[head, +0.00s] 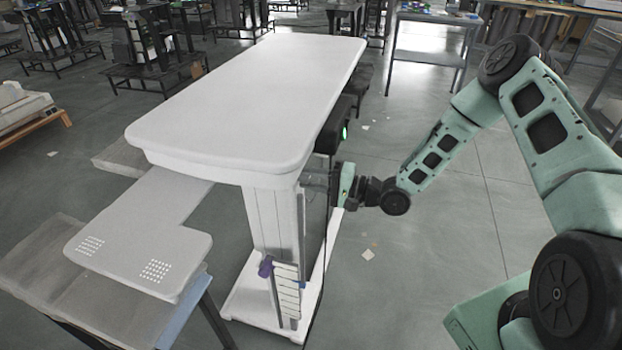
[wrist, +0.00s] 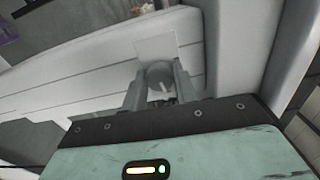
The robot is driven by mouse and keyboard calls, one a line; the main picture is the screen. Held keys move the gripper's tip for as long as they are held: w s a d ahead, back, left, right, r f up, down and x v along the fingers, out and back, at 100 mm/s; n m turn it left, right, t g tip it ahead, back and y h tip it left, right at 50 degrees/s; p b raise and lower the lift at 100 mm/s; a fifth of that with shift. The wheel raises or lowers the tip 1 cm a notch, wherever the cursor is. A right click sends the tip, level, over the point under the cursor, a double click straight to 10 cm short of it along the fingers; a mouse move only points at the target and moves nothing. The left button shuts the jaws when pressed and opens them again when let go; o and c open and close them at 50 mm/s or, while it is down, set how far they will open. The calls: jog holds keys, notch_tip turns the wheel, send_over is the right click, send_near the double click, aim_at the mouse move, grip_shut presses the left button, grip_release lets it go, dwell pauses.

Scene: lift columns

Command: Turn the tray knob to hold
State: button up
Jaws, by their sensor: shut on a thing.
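A small round grey knob (wrist: 160,75) with a light pointer mark shows in the wrist view, in front of a pale square plate (wrist: 156,46) on the white lift column. My gripper (wrist: 160,88) is shut on the knob, one finger on each side. In the head view my gripper (head: 312,181) reaches from the right to the side of the column (head: 268,225), just under the white top (head: 250,95); the knob is too small to make out there. The white tray (head: 150,235) sticks out at the left, below the top. Any hold marking is not readable.
A scale strip (head: 287,290) with a purple piece (head: 265,267) is on the lower column. A dark box with a green light (head: 344,133) hangs under the top's right edge. A low grey table (head: 60,275) stands under the tray.

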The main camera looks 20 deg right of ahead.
jog(key=shift+d, duration=0.1)
jog(key=o, duration=1)
jog(key=shift+c, duration=0.2)
jog(key=b+v, duration=0.1)
jog(key=v, duration=1.6)
jog(key=shift+s, duration=0.15)
jog(key=shift+d, duration=0.1)
